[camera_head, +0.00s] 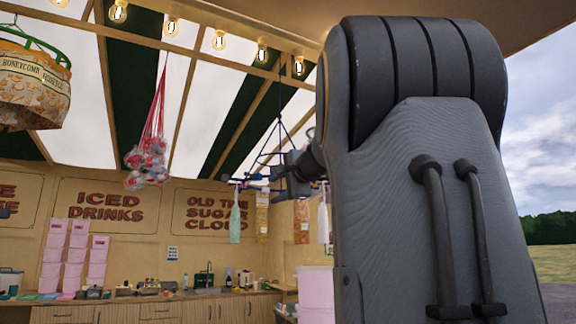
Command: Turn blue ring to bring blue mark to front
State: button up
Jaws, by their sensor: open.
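The blue ring (247,186) hangs by thin lines from the ceiling in the middle of the picture, and I see it nearly edge-on. Several items hang from it, among them a pale green bag (235,222), a yellow strip (262,216), an orange strip (301,222) and a white bag (323,222). My gripper (276,180) is small in view at the ring and appears open. I cannot tell whether it touches the ring. My large grey arm hides the ring's right part. I cannot make out a blue mark.
A honeycomb sign drum (35,85) with a green frame hangs at upper left. A red net of balls (148,160) hangs right of it. Below, a wooden counter (185,309) carries stacked pink tubs (75,255) and a sink. Bulbs line the ceiling.

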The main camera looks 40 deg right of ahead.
notch_tip(320, 180, up, 8)
jog(key=s+d+m+t, duration=0.1)
jog(key=s+d+t, duration=0.1)
jog(key=s, duration=0.1)
jog(key=shift+h, duration=0.3)
jog(key=shift+f+p+x, duration=0.15)
jog(key=shift+p+x, duration=0.75)
jog(key=shift+x, duration=1.55)
jog(key=shift+f+p+x, duration=0.2)
jog(key=shift+p+x, duration=0.7)
jog(key=shift+x, duration=1.5)
jog(key=c, duration=0.8)
jog(key=shift+o, duration=0.2)
jog(key=s+d+b, duration=0.1)
jog(key=s+d, duration=0.2)
jog(key=d, duration=0.2)
jog(key=shift+s+g, duration=0.25)
jog(key=shift+g, duration=0.05)
jog(key=shift+d, duration=0.15)
